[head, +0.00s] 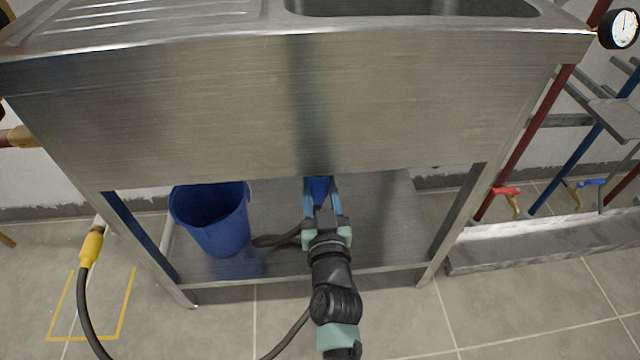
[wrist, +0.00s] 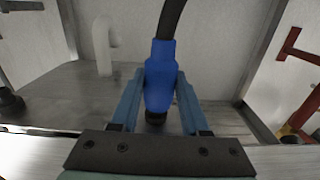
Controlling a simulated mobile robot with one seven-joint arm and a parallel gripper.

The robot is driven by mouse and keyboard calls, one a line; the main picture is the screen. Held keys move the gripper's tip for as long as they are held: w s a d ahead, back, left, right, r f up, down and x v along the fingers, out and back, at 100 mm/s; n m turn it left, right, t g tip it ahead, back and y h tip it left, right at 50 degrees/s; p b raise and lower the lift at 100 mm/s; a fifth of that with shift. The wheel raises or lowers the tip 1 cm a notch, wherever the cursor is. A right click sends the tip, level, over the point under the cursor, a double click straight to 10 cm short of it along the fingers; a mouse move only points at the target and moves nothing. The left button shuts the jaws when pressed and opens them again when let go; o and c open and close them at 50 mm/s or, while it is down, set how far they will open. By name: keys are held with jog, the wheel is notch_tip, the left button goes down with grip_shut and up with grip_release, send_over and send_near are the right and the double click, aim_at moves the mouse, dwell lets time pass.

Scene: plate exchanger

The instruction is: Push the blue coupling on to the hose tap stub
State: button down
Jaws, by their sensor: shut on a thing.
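The blue coupling (wrist: 160,78) sits between the two blue fingers of my gripper (wrist: 157,100) in the wrist view, with a dark hose (wrist: 171,18) running from its upper end. In the head view my gripper (head: 321,195) reaches under the front panel of the steel sink, and the coupling (head: 319,188) shows between its fingers. My gripper is shut on the coupling. A dark round end shows just below the coupling in the wrist view; I cannot tell what it is. I cannot make out the hose tap stub for certain.
A blue bucket (head: 212,220) stands on the sink's lower shelf (head: 375,240), left of my gripper. A red-handled tap (head: 508,194) and a blue-handled tap (head: 588,184) are at the right. A yellow coupling (head: 91,248) on a hose is at the left.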

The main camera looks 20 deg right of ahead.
aim_at(321, 204)
dwell(0.6)
jog(key=shift+d+f+b, duration=0.1)
jog(key=shift+f+b, duration=2.4)
jog(key=shift+b, duration=0.25)
jog(key=shift+f, duration=0.1)
jog(key=shift+f+b, duration=0.85)
jog(key=shift+b, duration=0.15)
